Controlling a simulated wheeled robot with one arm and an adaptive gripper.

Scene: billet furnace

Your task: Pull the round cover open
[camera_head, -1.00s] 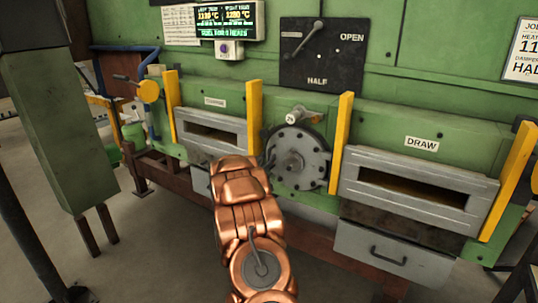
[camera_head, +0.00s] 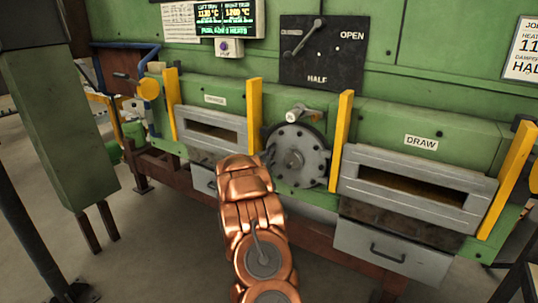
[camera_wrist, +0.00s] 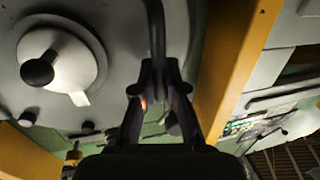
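The round cover (camera_head: 312,160) is a grey bolted disc with a central hub, upright on the furnace front between two slots. It looks closed. In the wrist view its grey face (camera_wrist: 110,22) fills the upper left, with a pale hub and black knob. A dark bar handle (camera_wrist: 156,25) runs down from the top of that view. My gripper (camera_wrist: 160,70) has its two dark fingers drawn in on either side of the bar's lower end, and appears shut on it.
Yellow upright bars (camera_head: 342,140) and (camera_head: 254,125) flank the cover. The draw slot (camera_head: 420,190) is at right, with a drawer (camera_head: 392,255) below. Another slot (camera_head: 212,132) is at left. A green post (camera_head: 60,130) stands at left. Floor shows in front.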

